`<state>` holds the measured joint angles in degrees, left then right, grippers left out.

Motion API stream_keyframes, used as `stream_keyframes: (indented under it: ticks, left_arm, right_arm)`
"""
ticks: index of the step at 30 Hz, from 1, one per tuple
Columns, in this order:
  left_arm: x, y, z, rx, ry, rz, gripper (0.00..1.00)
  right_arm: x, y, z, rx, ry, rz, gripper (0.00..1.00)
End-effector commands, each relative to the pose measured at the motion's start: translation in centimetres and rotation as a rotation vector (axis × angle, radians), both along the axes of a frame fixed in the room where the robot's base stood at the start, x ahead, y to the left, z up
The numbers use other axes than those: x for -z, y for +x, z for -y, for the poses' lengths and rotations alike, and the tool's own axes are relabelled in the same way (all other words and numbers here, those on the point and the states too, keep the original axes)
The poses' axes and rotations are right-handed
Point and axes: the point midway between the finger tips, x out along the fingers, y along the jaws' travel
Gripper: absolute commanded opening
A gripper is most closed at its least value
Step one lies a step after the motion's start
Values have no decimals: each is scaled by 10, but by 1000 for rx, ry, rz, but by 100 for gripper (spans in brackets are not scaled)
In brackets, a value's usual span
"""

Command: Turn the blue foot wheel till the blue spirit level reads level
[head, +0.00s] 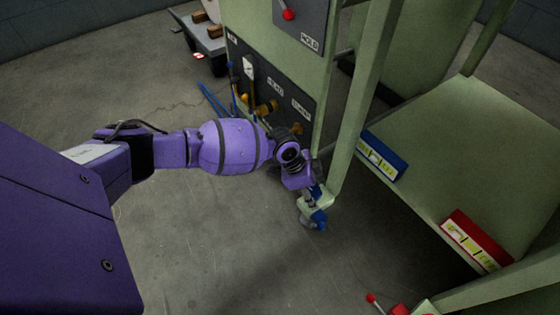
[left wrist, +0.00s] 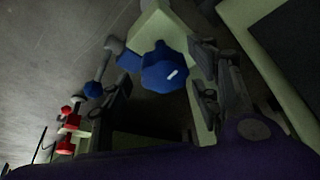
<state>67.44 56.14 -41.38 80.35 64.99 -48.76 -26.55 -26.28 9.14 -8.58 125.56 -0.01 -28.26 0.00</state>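The blue foot wheel (head: 319,217) is at the bottom of a pale green post, low near the floor. It also shows in the left wrist view (left wrist: 165,72) as a rounded blue knob. My left gripper (head: 309,188) is right above and beside it; in the left wrist view its dark fingers (left wrist: 160,92) are spread, one on each side, with the wheel beyond and between them. I cannot tell if they touch it. The blue spirit level (head: 384,157) lies on the green shelf edge; its bubble is too small to read. My right gripper is out of view.
A red spirit level (head: 474,241) lies along the shelf's (head: 490,150) near edge. A red foot wheel (head: 400,310) shows at the bottom. A green cabinet with a dark valve panel (head: 270,90) stands behind my left arm. The concrete floor (head: 200,250) at left is clear.

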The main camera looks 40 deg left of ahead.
Motion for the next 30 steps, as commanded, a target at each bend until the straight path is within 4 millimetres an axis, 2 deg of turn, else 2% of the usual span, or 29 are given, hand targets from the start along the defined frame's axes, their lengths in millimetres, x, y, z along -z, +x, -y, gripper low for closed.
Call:
stream_keyframes:
  ticks: [8, 11, 21, 25, 30]
  left_arm:
    - [-9, 1, -4, -1, 1, 4, 56]
    - [-22, -3, -9, 0, 2, 5, 56]
    - [-87, -20, -31, 1, 3, 2, 56]
    - [-102, -24, -36, 0, 2, 1, 56]
    - [-111, -26, -38, 0, 1, -1, 56]
  right_arm:
    - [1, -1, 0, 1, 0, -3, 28]
    - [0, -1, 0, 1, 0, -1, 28]
    - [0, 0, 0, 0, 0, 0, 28]
    - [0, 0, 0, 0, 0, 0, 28]
    - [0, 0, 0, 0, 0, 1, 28]
